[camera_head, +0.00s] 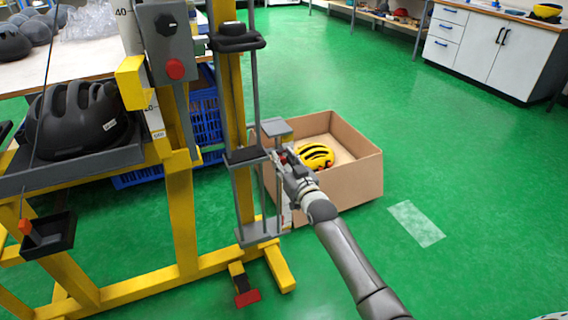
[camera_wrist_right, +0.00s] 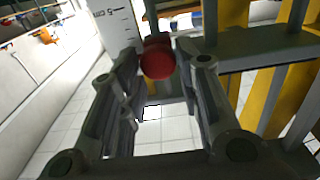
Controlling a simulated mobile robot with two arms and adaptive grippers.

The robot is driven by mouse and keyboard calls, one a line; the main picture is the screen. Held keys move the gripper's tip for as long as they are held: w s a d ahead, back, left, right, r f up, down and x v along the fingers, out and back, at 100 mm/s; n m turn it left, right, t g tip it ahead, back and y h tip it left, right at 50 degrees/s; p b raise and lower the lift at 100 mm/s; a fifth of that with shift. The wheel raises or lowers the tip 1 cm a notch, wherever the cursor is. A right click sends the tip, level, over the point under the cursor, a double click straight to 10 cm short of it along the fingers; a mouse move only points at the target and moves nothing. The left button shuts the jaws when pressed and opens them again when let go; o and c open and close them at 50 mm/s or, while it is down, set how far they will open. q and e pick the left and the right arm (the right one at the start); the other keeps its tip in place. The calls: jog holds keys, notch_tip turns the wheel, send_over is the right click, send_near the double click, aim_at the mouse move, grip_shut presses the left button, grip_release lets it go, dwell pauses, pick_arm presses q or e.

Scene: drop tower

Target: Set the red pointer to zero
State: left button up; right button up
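The red pointer shows in the right wrist view as a round red knob (camera_wrist_right: 158,60) beside a white scale (camera_wrist_right: 116,28) marked 5. In the head view only a small red bit (camera_head: 284,158) of it shows at my gripper. My right gripper (camera_head: 286,156) is at the lower part of the drop tower (camera_head: 232,90). In the right wrist view its two fingers (camera_wrist_right: 165,68) stand apart on either side of the red knob, with gaps visible; the gripper looks open. The zero mark cannot be made out. My left gripper is not in view.
A cardboard box (camera_head: 350,185) holding a yellow helmet (camera_head: 315,155) stands just behind my right gripper. A dark helmet (camera_head: 78,118) lies on the tower's side shelf. A red button (camera_head: 175,69) is on a grey box.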

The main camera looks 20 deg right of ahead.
jog(key=shift+o, duration=1.2)
jog(key=shift+f, duration=0.2)
jog(key=shift+s, duration=0.1)
jog(key=shift+s+f, duration=0.1)
jog(key=shift+s, duration=0.3)
jog(key=s, duration=0.7)
jog(key=shift+d, duration=0.15)
